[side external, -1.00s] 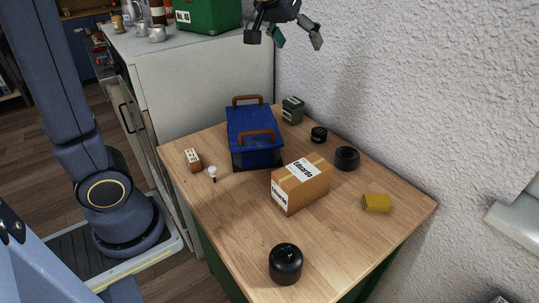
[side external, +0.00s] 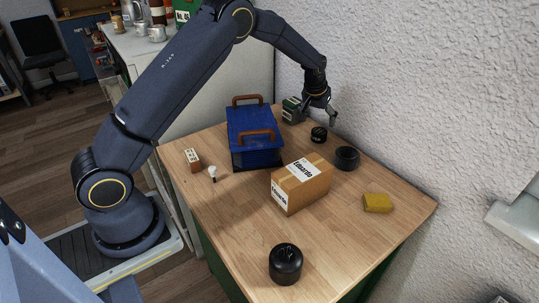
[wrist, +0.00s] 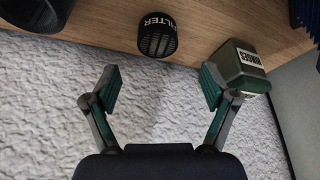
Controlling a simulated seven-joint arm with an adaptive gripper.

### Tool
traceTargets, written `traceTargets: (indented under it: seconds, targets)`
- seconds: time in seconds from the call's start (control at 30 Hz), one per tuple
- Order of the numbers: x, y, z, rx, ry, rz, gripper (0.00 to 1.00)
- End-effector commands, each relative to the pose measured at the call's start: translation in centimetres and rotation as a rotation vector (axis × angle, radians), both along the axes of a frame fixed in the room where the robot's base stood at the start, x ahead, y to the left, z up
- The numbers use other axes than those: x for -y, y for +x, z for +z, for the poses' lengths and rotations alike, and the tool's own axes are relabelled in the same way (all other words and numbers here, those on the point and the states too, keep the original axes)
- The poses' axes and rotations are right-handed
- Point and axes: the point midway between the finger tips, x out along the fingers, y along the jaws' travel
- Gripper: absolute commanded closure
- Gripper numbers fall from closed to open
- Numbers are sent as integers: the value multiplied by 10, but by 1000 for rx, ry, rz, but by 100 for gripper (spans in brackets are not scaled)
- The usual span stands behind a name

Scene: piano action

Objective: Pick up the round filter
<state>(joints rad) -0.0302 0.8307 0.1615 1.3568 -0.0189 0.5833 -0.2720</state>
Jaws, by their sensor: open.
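The round filter (side external: 318,135) is a small black cylinder standing on the wooden table near the wall. In the wrist view the filter (wrist: 157,36) shows white "FILTER" lettering and dark slots. My gripper (side external: 319,114) is above the table near the wall, just above and behind the filter in the side view. In the wrist view my gripper (wrist: 160,82) has its two fingers spread wide with nothing between them. The filter appears beyond the fingertips, roughly centred between them, and is not touched.
A green hinges box (wrist: 238,66) stands close to the right finger. A black ring-shaped object (side external: 347,158) sits beside the filter. A blue toolbox (side external: 254,139), a cardboard box (side external: 302,186) and a yellow block (side external: 377,203) stand nearby. The textured wall (side external: 420,90) is close behind.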

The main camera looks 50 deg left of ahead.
Motion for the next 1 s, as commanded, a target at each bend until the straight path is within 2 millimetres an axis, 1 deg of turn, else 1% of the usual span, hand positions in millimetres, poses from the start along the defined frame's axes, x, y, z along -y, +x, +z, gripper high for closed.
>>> traceTargets:
  seconds: [0.03,0.07,0.27,0.4,0.53,0.63,0.83,0.87,1.0]
  targets:
    - [-1,3,-7,-1,0,1,15]
    - [-2,4,-11,-1,0,1,15]
    - [-3,9,-24,0,0,1,15]
    - [-3,14,-46,-2,-1,1,15]
    - [-6,20,-62,0,0,1,15]
    - [-6,23,-67,1,-1,1,15]
    - [-6,23,-67,1,-1,1,15]
    - [-6,23,-67,1,-1,1,17]
    - [-6,23,-67,1,-1,1,32]
